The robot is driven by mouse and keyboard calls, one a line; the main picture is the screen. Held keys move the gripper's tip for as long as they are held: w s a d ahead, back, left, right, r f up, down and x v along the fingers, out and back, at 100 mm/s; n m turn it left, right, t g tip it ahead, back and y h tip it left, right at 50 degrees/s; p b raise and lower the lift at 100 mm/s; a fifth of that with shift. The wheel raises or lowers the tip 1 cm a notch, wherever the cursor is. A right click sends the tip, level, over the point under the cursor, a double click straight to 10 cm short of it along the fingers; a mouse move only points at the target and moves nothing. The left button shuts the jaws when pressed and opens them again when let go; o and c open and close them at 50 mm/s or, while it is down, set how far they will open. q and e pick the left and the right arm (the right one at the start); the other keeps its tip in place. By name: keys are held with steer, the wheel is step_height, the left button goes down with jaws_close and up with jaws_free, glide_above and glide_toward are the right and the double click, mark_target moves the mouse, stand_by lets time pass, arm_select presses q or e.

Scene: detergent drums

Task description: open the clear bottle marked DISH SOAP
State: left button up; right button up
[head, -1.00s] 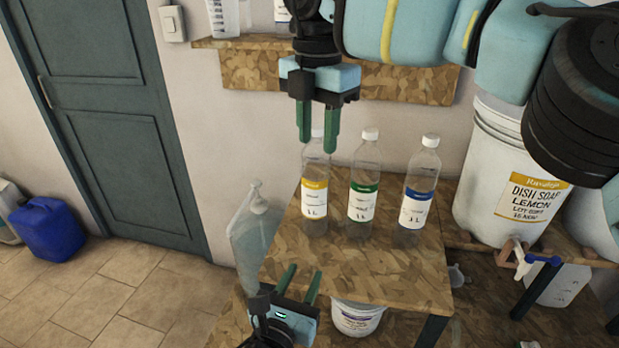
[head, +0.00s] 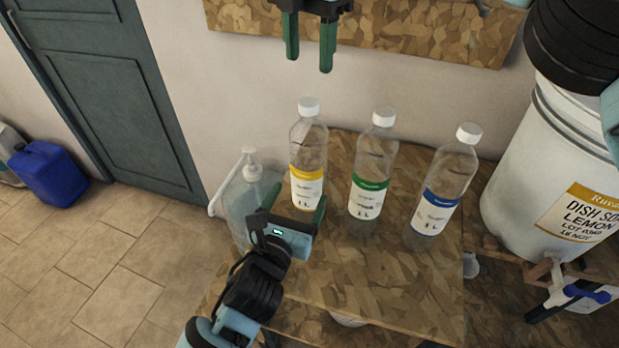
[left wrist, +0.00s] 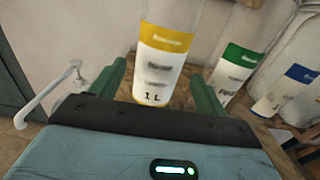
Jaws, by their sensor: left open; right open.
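Three clear bottles with white caps stand upright on a small wooden table (head: 370,280): a yellow-banded bottle (head: 308,150), a green-banded bottle (head: 373,165) and a blue-banded bottle (head: 446,185). The names on their labels are too blurred to read. My left gripper (head: 296,206) is open, low at the yellow-banded bottle. In the left wrist view its fingers (left wrist: 160,85) flank that bottle (left wrist: 165,55); I cannot tell whether they touch it. My right gripper (head: 309,65) is open and empty, pointing down above the yellow-banded bottle's cap (head: 308,106), apart from it.
A translucent pump bottle (head: 248,195) stands close to my left gripper. A white drum (head: 550,170) labelled DISH SOAP LEMON, with a tap, stands at the right. A wooden shelf (head: 420,40) is on the wall behind. The table's front part is clear.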

mark_target(309, 175)
arm_select(q)
steer(key=shift+o, duration=1.2)
steer(key=shift+w+d, duration=0.15)
steer(key=shift+w, duration=0.25)
arm_select(e)
steer(key=shift+s, duration=0.15)
arm_select(q)
steer(key=shift+o, duration=0.3)
steer(key=shift+x, duration=3.1)
steer(key=c, duration=2)
arm_select(e)
steer(key=m, duration=0.4)
steer(key=shift+a, duration=0.1)
steer(key=m, duration=0.5)
steer(key=shift+f, duration=0.1)
steer(key=shift+f, duration=3.9)
